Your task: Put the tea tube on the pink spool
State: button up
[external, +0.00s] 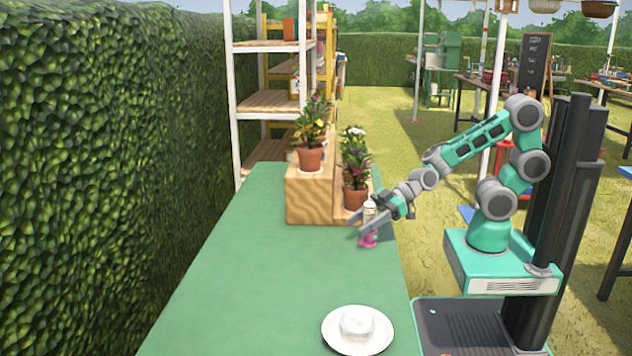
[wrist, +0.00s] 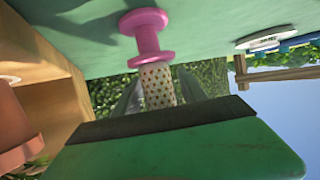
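The pink spool (external: 368,240) stands on the green table near its right edge, and it shows large in the wrist view (wrist: 148,38). The tea tube (external: 369,211) is pale with small dark dots, and its dotted side shows in the wrist view (wrist: 158,86). The tube is upright, in line with the spool and against its upper flange; exact contact is hard to tell. My gripper (external: 361,226) reaches in from the right, with its fingers apart on either side of the tube. The fingers also show beside the tube in the wrist view (wrist: 158,90).
A wooden stepped stand (external: 310,203) with potted flowers (external: 310,158) is just behind and left of the gripper. A white plate (external: 345,344) with a white item on it lies at the front of the table. The middle of the table is clear.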

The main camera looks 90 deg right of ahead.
jog(key=shift+o, duration=0.3)
jog(key=shift+r, duration=0.2)
jog(key=p+v, duration=0.3)
jog(key=v, duration=0.4)
jog(key=shift+s+r, duration=0.2)
jog(key=shift+r, duration=0.05)
jog(key=shift+d, duration=0.15)
jog(key=s+d+r+m+g+h+p, duration=0.5)
jog(key=r+p, duration=0.6)
jog(key=p, duration=0.4)
jog(key=s+d+g+h, duration=0.1)
jog(key=s+d+g, duration=0.1)
jog(key=s+d, duration=0.1)
jog(key=shift+d+r+g+h, duration=0.3)
jog(key=shift+d+g+h, duration=0.1)
jog(key=shift+d, duration=0.05)
jog(key=shift+s, duration=0.15)
